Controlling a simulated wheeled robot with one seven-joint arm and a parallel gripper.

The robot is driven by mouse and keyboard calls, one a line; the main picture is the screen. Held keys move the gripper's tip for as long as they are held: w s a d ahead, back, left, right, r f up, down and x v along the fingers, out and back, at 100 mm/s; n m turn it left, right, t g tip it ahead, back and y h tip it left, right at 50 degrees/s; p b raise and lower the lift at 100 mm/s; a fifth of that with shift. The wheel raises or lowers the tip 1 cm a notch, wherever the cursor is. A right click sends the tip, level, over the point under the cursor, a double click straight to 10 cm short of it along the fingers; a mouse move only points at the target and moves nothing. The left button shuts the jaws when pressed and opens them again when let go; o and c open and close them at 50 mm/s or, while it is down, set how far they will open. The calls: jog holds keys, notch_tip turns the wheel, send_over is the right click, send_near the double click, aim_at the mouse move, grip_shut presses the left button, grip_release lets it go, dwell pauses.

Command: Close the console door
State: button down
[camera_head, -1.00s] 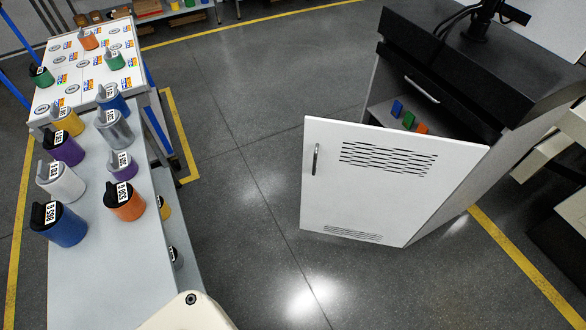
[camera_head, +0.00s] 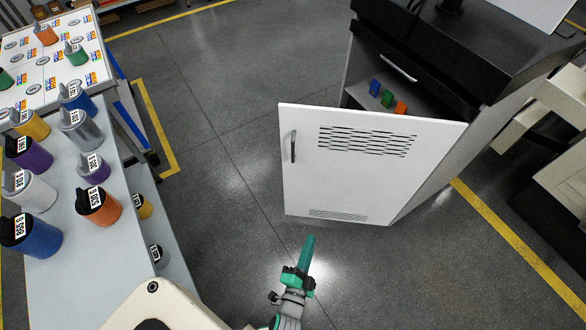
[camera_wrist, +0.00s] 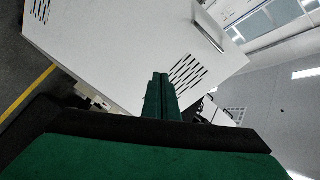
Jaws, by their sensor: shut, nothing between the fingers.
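The console door (camera_head: 372,165) is a white panel with vent slots and a dark handle (camera_head: 293,146) near its left edge. It stands wide open from the console (camera_head: 425,75), whose inside shows behind the door's top edge. My gripper (camera_head: 308,240), with green fingers, is below the door in the head view, shut and empty, apart from the handle. In the wrist view the shut fingers (camera_wrist: 161,84) point toward the white door panel (camera_wrist: 110,45), which fills the upper left with its slots. I cannot tell whether they touch it.
A bench (camera_head: 75,255) with several coloured canisters stands at the left, beside a labelled white table (camera_head: 45,97). Small coloured blocks (camera_head: 387,97) sit inside the console. Pale beams (camera_head: 525,120) stand at the right. The floor between bench and door is clear.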

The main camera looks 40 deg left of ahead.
jog(key=w+a+f+m+y, duration=0.1)
jog(key=w+a+f+m, duration=0.1)
jog(key=w+a, duration=0.45)
jog(key=w+a+f+m+y, duration=0.15)
jog(key=w+a, duration=0.25)
jog(key=a, duration=0.5)
send_over(293, 168)
jog(key=d+v, duration=0.1)
jog(key=v, duration=0.3)
jog(key=shift+w+a+r+m, duration=0.1)
jog(key=shift+w+a+m, duration=0.25)
jog(key=shift+m, duration=0.1)
jog(key=shift+w, duration=0.15)
